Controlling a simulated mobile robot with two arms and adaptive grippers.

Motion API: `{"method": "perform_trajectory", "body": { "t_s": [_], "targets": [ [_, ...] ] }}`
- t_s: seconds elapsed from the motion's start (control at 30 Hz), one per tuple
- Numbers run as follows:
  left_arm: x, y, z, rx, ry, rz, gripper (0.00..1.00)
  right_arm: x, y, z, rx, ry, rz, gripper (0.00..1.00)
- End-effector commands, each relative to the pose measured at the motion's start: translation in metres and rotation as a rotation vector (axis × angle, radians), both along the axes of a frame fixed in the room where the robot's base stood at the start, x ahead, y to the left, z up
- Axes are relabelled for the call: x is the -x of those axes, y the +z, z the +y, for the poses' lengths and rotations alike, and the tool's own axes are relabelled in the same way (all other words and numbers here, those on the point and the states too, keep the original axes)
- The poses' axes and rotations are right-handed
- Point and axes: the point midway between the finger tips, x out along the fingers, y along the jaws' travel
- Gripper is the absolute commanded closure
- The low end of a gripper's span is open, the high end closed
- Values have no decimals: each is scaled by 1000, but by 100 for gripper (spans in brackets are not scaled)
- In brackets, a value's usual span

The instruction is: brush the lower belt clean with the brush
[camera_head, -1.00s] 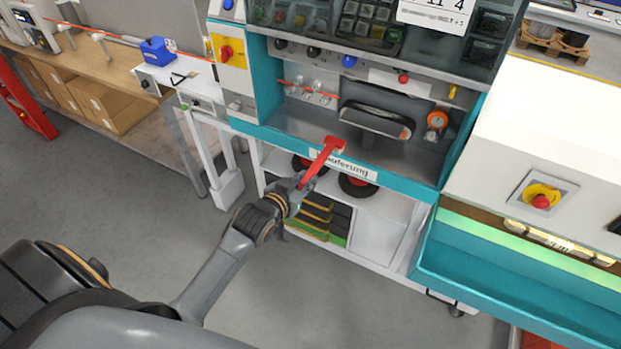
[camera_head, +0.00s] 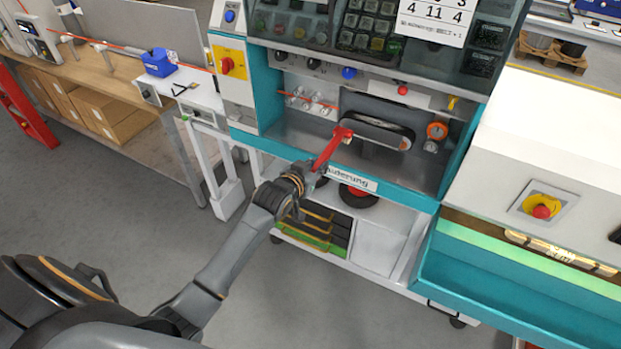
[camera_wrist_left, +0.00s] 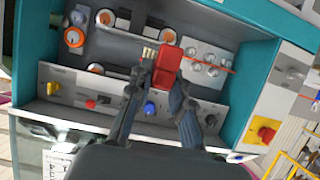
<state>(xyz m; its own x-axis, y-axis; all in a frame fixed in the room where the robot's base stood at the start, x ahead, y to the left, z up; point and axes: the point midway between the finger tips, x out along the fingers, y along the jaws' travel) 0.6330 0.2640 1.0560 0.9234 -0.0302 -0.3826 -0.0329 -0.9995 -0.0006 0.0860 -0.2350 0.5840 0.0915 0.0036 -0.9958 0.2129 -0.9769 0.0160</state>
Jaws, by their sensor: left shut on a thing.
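My left gripper (camera_head: 312,174) reaches into the machine's open bay and is shut on the red brush (camera_head: 328,150). The brush slants up to the right, with its head by the left end of the dark lower belt (camera_head: 378,134). I cannot tell whether its bristles touch the belt. In the left wrist view the two dark fingers (camera_wrist_left: 158,95) stand on either side of the red brush (camera_wrist_left: 168,68), with pale bristles on its left. The gripper and brush hide part of the belt area there. My right gripper is not in view.
The bay has a teal frame (camera_head: 400,195), with an orange gauge (camera_head: 436,131) on the right and clear knobs (camera_head: 312,103) on the left. A control panel (camera_head: 360,72) overhangs it. A yellow switch plate (camera_head: 229,62) is at left. Grey floor lies open in front.

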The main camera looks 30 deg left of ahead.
Motion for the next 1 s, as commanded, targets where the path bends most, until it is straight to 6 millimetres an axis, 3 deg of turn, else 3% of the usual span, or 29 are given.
{"method": "perform_trajectory", "body": {
  "t_s": [0.5, 1.0],
  "targets": [
    [-64, -2, -2, 1, -1, -4, 100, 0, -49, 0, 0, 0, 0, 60],
    [-124, -2, -4, 1, 0, -3, 100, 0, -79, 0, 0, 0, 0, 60]
  ]
}}
